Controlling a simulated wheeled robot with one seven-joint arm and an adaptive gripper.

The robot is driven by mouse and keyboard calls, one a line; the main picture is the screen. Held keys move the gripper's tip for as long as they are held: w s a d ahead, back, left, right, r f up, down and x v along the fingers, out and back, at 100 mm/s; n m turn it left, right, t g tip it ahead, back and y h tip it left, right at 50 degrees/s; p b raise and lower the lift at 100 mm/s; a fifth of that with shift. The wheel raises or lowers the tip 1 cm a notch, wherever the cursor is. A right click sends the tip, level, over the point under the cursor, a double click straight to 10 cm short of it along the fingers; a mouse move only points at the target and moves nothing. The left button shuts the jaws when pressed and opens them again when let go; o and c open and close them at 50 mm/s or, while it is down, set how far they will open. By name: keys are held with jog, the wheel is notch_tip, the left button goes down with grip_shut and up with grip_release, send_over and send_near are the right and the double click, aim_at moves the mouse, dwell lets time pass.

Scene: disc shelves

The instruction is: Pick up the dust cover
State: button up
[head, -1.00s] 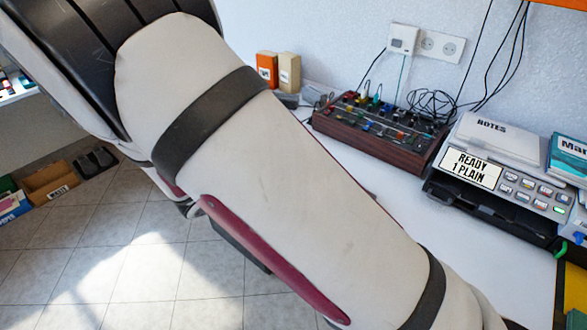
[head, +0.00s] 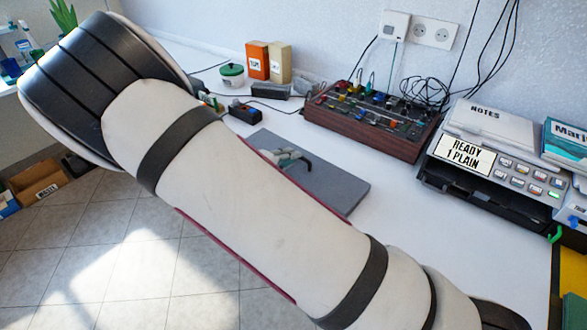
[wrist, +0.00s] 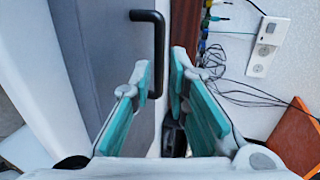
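The dust cover appears to be the flat grey panel (head: 335,190) lying on the white table behind my arm in the head view. In the wrist view, the grey panel (wrist: 98,45) fills the left part, with a black bar handle (wrist: 158,50) on it. My gripper (wrist: 160,78) is open, with teal pads on both fingers. The handle's lower end shows in the gap, close to the left finger; I cannot tell whether they touch. In the head view, my gripper (head: 288,158) shows small over the panel, beyond my arm. My arm hides the panel's near left part.
A brown control box (head: 370,125) with cables stands behind the panel. A printer-like machine (head: 490,165) is at the right. Orange (head: 257,60) and beige (head: 279,62) boxes and a green-lidded jar (head: 231,74) stand at the back. Free white tabletop lies right of the panel.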

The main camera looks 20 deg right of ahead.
jog(key=x, duration=0.4)
jog(key=shift+w+f, duration=0.1)
jog(key=shift+w, duration=0.05)
jog(key=shift+c, duration=0.3)
grip_shut()
